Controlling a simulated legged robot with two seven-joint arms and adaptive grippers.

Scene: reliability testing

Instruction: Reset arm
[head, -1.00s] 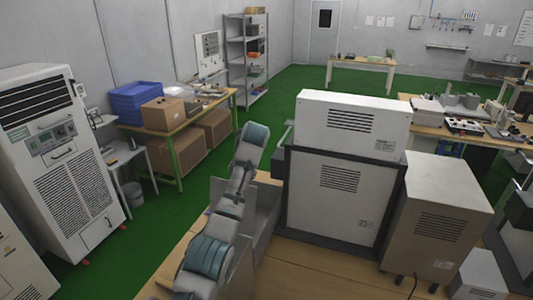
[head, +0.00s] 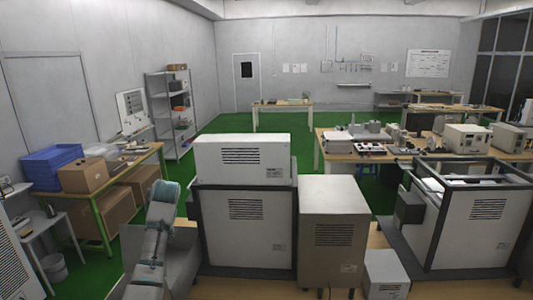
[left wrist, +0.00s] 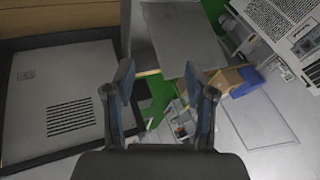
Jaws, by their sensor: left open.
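My left arm reaches up from the bottom left of the head view, beside the framed test machine (head: 246,226). Its gripper cannot be made out in that view. In the left wrist view my left gripper (left wrist: 163,82) has its two fingers spread apart with nothing between them. The same machine's vented panel (left wrist: 70,90) lies to the left of the fingers there. A grey panel (left wrist: 185,40) lies beyond the fingertips. My right gripper is not in view.
A white vented box (head: 243,160) tops the machine. A beige cabinet (head: 333,230) and a small white box (head: 385,274) stand to its right. Another framed machine (head: 482,228) is at the far right. A side table (head: 100,192) holds a blue crate (head: 52,165) and cartons. Green floor lies behind.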

